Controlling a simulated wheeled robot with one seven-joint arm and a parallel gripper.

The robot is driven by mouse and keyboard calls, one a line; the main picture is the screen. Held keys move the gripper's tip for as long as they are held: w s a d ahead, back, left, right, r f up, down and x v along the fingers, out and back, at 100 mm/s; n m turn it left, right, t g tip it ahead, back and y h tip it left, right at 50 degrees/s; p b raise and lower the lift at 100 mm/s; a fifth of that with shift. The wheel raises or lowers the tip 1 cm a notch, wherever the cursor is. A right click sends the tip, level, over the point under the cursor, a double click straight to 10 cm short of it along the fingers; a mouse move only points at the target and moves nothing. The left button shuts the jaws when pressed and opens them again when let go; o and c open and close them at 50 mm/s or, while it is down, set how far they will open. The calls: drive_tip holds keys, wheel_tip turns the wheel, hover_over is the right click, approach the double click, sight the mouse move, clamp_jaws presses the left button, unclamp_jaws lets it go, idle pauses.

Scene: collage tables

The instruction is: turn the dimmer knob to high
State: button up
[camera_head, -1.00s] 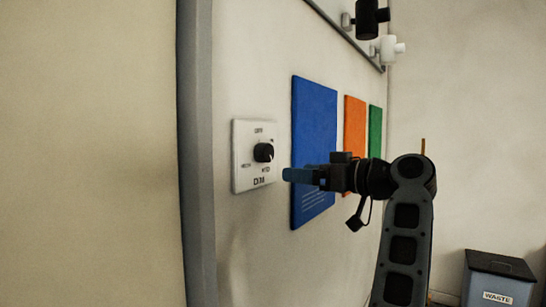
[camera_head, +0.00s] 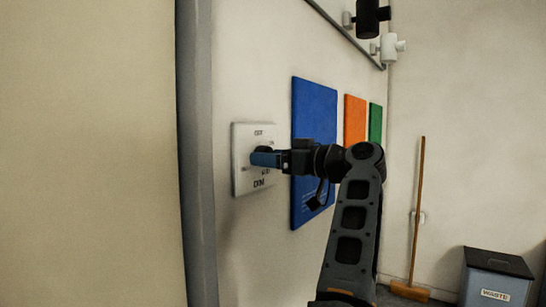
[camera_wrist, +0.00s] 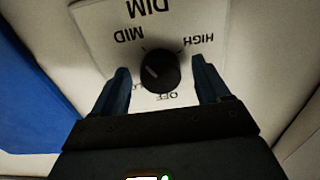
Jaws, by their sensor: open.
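The white dimmer plate (camera_head: 242,145) is on the wall left of the blue panel. Its black knob (camera_wrist: 160,72) shows in the middle of the plate in the wrist view. MID and HIGH show above the knob, and OFF below it. A pale mark on the knob is at its left, on the MID side; its exact setting is hard to tell. My gripper (camera_head: 265,158) is at the plate and hides most of the knob in the head view. In the wrist view its blue fingers are open on either side of the knob, with gaps.
Blue (camera_head: 314,125), orange (camera_head: 355,123) and green (camera_head: 375,130) panels hang on the wall right of the plate. A grey post (camera_head: 197,150) stands left of it. A broom (camera_head: 418,215) and a waste bin (camera_head: 497,275) are at the right.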

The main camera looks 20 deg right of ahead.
drive_tip(key=shift+c, duration=0.2)
drive_tip(key=c, duration=1)
drive_tip(key=shift+m, duration=0.4)
drive_tip(key=shift+r+m+p, duration=0.1)
drive_tip(key=shift+m+p, duration=3.45)
drive_tip(key=shift+m, duration=4.85)
